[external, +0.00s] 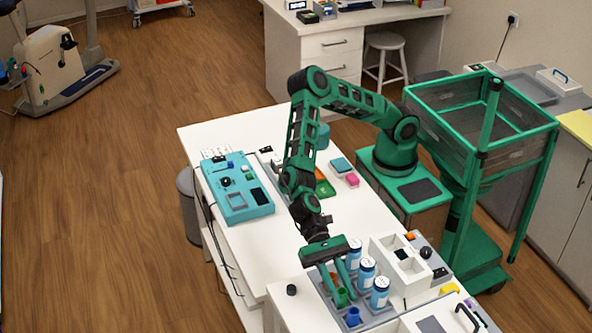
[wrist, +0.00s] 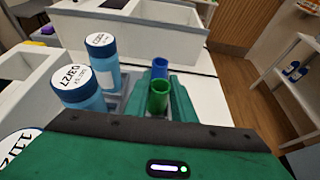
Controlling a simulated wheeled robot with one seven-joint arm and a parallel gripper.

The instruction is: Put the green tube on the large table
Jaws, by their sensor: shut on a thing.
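The green tube (external: 342,297) is between the fingers of my gripper (external: 342,285), at the grey rack (external: 330,289) on the near part of the white bench. In the wrist view the green tube (wrist: 158,98) stands upright with its open top showing, and a green finger lies on each side of it. My gripper is shut on it. Its lower end is hidden, so I cannot tell whether it still sits in the rack. A blue tube (external: 352,317) stands close by, and it also shows just beyond the green one in the wrist view (wrist: 160,67). The white table (external: 264,250) extends behind.
A teal device (external: 236,186) lies at the table's far left. The table's middle (external: 262,236) is clear.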

